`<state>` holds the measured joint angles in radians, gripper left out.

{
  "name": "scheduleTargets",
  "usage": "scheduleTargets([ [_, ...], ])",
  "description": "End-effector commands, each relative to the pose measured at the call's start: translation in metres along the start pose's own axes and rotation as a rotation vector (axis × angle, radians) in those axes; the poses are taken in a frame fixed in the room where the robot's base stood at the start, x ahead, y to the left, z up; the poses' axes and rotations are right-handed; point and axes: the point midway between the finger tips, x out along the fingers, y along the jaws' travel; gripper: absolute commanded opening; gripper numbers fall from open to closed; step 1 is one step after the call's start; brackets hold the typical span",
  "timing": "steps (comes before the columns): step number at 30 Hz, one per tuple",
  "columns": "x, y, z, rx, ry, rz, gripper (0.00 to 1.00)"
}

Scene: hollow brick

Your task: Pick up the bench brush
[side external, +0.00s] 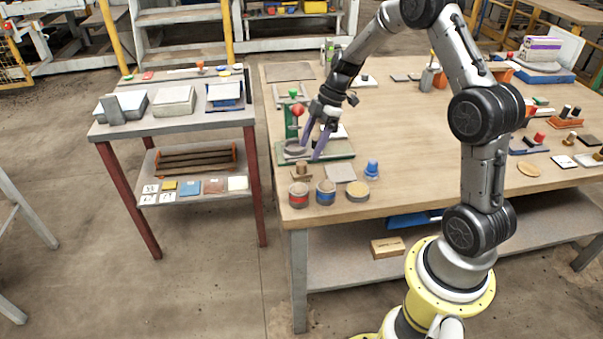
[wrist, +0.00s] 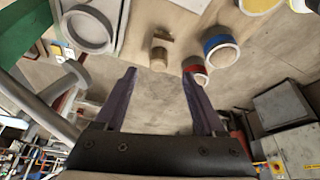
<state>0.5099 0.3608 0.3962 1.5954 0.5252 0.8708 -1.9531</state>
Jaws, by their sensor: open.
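A small brown wooden piece (side external: 301,172) with an upright stub stands near the table's left front corner; it looks like the bench brush, but it is too small to be certain. In the wrist view the same brown piece (wrist: 160,48) shows just beyond the gap between my fingertips, by the table edge. My gripper (side external: 311,149) has two purple fingers pointing down, spread apart and empty. It is above the green base plate, behind the brown piece in the side view. The wrist view shows both fingers apart (wrist: 158,74), with nothing between them.
A green-based press (side external: 297,112) with a red knob and a grey round dish (side external: 297,147) stand close to my gripper. Red (side external: 298,195), blue (side external: 326,192) and yellow (side external: 358,190) tins line the front edge. A blue knobbed piece (side external: 371,169) is at the right.

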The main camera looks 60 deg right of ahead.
Motion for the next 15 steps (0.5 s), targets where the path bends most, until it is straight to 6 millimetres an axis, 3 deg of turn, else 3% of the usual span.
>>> scheduleTargets([
  [8, 0.021, 0.000, -0.001, 0.000, 0.000, -0.003, 0.72],
  [15, 0.055, 0.002, -0.003, 0.000, -0.001, -0.003, 0.72],
])
